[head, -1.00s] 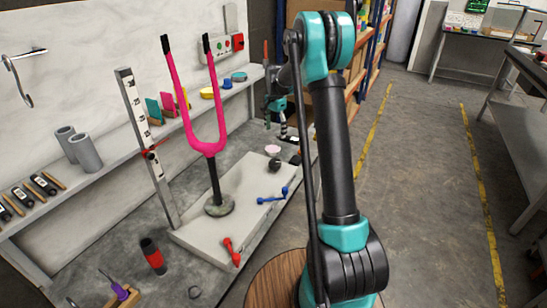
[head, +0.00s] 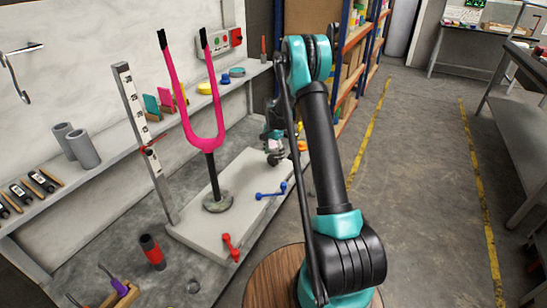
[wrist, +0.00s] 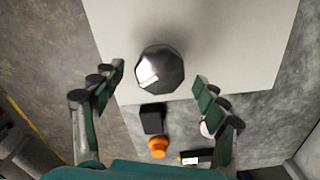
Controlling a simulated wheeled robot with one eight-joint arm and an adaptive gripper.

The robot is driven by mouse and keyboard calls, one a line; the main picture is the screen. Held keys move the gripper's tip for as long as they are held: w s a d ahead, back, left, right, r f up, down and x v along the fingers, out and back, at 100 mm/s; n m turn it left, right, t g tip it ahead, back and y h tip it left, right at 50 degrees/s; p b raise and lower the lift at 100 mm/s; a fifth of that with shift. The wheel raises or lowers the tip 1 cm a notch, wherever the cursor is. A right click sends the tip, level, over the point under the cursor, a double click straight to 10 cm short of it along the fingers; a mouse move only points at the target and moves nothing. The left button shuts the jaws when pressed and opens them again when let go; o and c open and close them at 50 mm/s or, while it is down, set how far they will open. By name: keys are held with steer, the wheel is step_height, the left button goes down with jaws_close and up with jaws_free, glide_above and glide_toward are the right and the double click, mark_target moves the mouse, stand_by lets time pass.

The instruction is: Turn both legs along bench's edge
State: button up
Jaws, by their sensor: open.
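The pink fork (head: 205,143) stands upright on a dark post in a round base on the pale slab (head: 190,236). Its two legs point up with black tips, side by side in the head view. A dark faceted knob (wrist: 161,70) sits near the slab's edge in the wrist view. My gripper (wrist: 160,82) is open, with one finger on each side of the knob and gaps between.
A marked upright post (head: 145,140) stands left of the fork. An orange item (wrist: 157,147) and a black block (wrist: 152,118) lie beside the slab.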

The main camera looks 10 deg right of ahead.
steer(key=shift+f, duration=0.75)
steer(key=shift+c, duration=0.5)
steer(key=c, duration=1.1)
steer(key=shift+o, duration=0.2)
steer(key=n, duration=1.2)
steer(key=shift+n, duration=0.3)
